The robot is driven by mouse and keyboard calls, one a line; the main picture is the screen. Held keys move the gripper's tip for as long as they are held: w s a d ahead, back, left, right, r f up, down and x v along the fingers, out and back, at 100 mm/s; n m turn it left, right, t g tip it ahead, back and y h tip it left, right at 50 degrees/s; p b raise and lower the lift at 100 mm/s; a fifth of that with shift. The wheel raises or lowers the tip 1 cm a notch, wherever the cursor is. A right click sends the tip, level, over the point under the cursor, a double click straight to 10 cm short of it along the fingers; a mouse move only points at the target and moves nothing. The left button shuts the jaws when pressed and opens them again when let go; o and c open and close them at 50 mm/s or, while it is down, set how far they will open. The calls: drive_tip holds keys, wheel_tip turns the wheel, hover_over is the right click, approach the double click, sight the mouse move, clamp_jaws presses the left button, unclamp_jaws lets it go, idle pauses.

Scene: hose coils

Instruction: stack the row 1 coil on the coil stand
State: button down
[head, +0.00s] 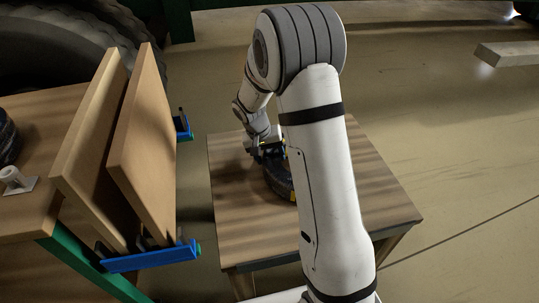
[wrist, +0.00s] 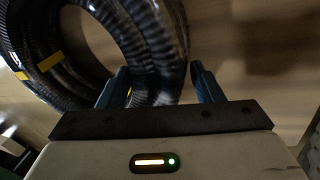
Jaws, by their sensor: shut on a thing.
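A black ribbed hose coil with yellow bands (wrist: 38,68) fills the upper left of the wrist view. In the head view this coil (head: 281,178) is at the small wooden table, partly hidden by my arm. My gripper (wrist: 158,82) is shut on one side of the coil's ring, with a finger on either side of the hose. In the head view my gripper (head: 266,151) is small and dark at the coil's far left side. I cannot tell whether the coil rests on the table or is slightly lifted. No row mark is readable, and I cannot make out the coil stand for certain.
The small wooden table (head: 237,240) is otherwise bare where it shows. At left, two tilted wooden boards (head: 148,150) stand in blue brackets (head: 150,257) beside a wooden bench (head: 50,108). A white peg on a plate (head: 14,181) and a dark round thing (head: 6,140) are on the bench.

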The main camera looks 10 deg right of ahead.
idle(0.4)
drive_tip(key=c, duration=0.6)
unclamp_jaws()
drive_tip(key=shift+o, duration=1.4)
drive_tip(key=shift+f, duration=0.1)
drive_tip(key=shift+p+v, duration=2.05)
drive_tip(key=shift+v, duration=1.45)
